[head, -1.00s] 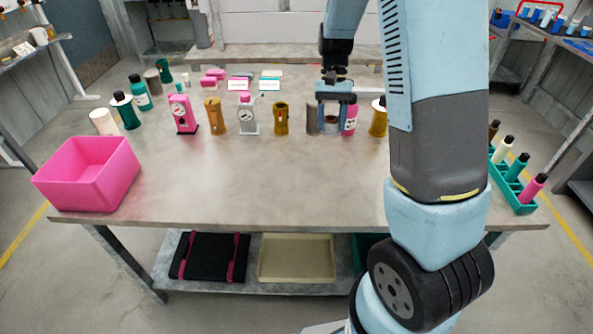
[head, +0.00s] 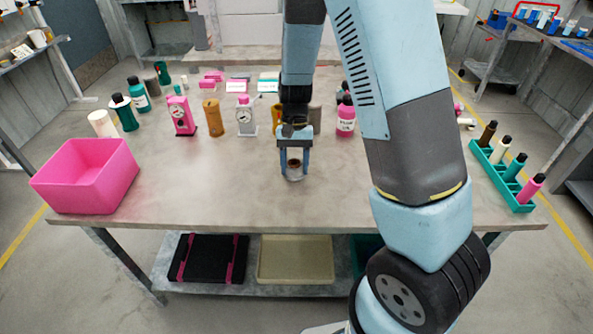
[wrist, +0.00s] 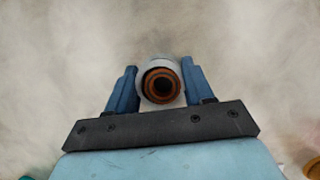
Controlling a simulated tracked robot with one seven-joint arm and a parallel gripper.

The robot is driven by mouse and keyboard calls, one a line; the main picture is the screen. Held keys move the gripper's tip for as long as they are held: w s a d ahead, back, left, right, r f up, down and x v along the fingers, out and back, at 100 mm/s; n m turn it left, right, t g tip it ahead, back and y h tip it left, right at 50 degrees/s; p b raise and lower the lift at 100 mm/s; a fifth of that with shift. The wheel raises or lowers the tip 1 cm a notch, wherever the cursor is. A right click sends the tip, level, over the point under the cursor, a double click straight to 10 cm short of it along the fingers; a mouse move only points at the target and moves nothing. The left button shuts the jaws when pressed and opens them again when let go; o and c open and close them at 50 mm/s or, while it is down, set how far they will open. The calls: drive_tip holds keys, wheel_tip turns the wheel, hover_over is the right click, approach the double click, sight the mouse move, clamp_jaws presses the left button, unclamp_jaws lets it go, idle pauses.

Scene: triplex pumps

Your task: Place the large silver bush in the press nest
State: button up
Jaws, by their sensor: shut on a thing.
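My gripper (head: 294,166) is shut on a silver bush (head: 294,174), low over the front-middle of the bench in the head view. In the wrist view the bush (wrist: 146,66) shows end-on as a pale silver ring with an orange-brown inside and a dark bore. It sits between the two blue fingers of my gripper (wrist: 158,84). I cannot tell whether its lower end touches the bench. I cannot make out a press nest for certain in either view.
A pink bin (head: 85,177) stands at the left. A pink gauge stand (head: 181,117), brown cylinder (head: 213,119), silver gauge stand (head: 246,116) and pink bottle (head: 345,121) stand behind my gripper. A green rack (head: 503,175) is at the right edge. The front bench is clear.

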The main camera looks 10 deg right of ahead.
drive_tip(key=shift+f, duration=1.35)
drive_tip(key=o, duration=1.3)
drive_tip(key=shift+w, duration=0.1)
